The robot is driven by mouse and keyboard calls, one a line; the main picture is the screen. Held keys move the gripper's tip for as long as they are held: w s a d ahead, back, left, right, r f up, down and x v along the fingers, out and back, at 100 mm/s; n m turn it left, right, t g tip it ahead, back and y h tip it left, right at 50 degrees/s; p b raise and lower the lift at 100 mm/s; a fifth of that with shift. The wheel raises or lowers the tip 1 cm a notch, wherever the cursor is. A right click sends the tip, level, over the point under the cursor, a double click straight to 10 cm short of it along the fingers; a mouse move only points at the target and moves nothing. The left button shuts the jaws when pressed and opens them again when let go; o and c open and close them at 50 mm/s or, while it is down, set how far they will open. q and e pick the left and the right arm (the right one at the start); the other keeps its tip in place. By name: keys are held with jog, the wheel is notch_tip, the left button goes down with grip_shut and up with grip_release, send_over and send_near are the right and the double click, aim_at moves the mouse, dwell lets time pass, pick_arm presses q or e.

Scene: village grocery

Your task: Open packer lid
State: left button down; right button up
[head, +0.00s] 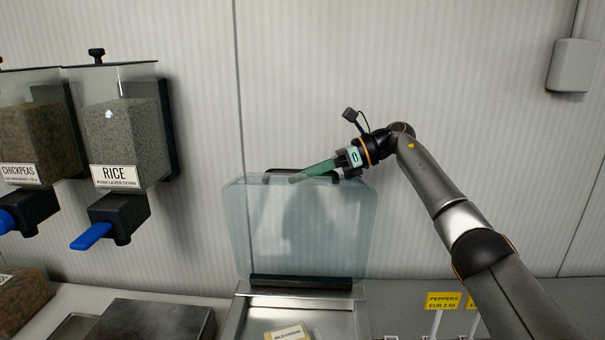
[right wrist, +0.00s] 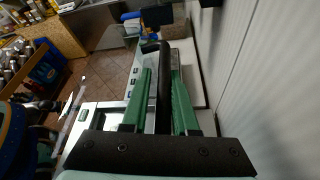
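The packer's lid (head: 305,225) is a clear bluish panel in the head view, standing upright above its dark hinge bar (head: 300,282) at the back of the packer (head: 238,312). Its dark handle (head: 288,173) is on the top edge and shows as a dark bar in the right wrist view (right wrist: 163,85). My right gripper (head: 305,175) reaches in from the right at the lid's top edge. Its green fingers (right wrist: 161,90) are apart, one on each side of the handle, with a narrow gap visible on one side. My left gripper is out of view.
A labelled pack (head: 287,333) lies on the packer's bed. The rice dispenser (head: 122,130) and chickpeas dispenser (head: 35,140) hang on the wall at left. A yellow peppers price sign (head: 443,301) stands at right. The wall is close behind the lid.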

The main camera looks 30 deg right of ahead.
jog(key=shift+o, duration=0.2)
jog(key=shift+d+r, duration=0.15)
jog(key=shift+d, duration=0.1)
jog(key=v, duration=1.2)
jog(key=shift+s, duration=0.1)
jog(key=shift+c, duration=0.4)
